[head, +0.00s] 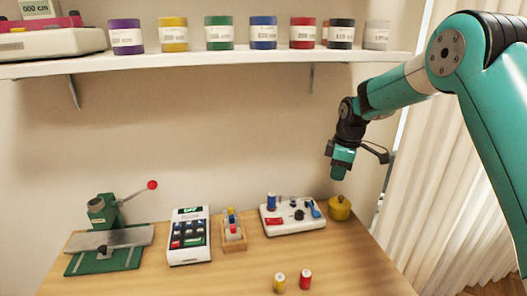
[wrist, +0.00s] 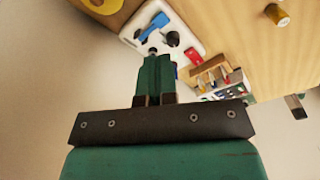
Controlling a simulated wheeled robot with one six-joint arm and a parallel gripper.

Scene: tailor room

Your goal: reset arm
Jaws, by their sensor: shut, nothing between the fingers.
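My gripper (head: 341,172) hangs at the end of the teal arm, above the right back part of the table and above the small yellow pot (head: 340,208). It touches nothing that I can see. In the wrist view my gripper (wrist: 156,62) shows its green fingers pressed together, with nothing held. My arm reaches in from the right side of the head view and bends down at the wrist.
The wooden table (head: 205,277) holds a green press (head: 104,212), a keypad device (head: 189,237), a wooden spool holder (head: 233,246), a white panel (head: 292,228), and yellow (head: 279,283) and red (head: 305,279) spools. A shelf (head: 200,63) with several jars runs above. Curtains (head: 445,190) hang right.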

